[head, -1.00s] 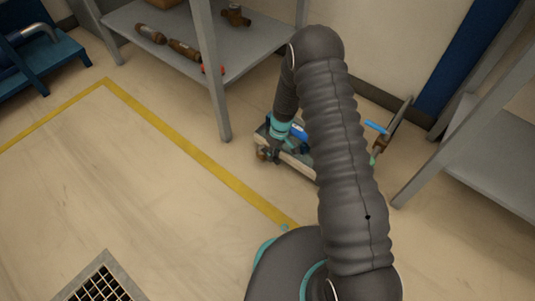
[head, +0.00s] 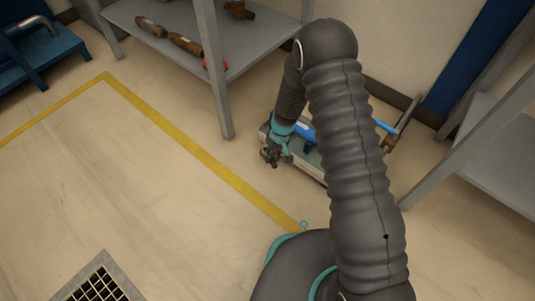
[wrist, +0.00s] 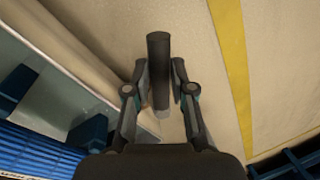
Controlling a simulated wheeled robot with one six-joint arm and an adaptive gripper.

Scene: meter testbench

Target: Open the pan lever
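The pan lever shows as a dark grey round bar (wrist: 158,65) in the middle of the wrist view. In the head view my gripper (head: 275,157) is low, at the left front of a small bench unit with a pale front (head: 308,168). The bar is too small to make out there. A blue handle (head: 305,132) lies just behind the gripper. My forearm hides much of the unit.
A grey shelf (head: 168,38) with brown fittings stands behind, its post (head: 217,80) left of the unit. Another grey shelf (head: 500,165) is at the right. Yellow tape (head: 190,142) and open floor lie left. A floor grate (head: 98,285) is at lower left.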

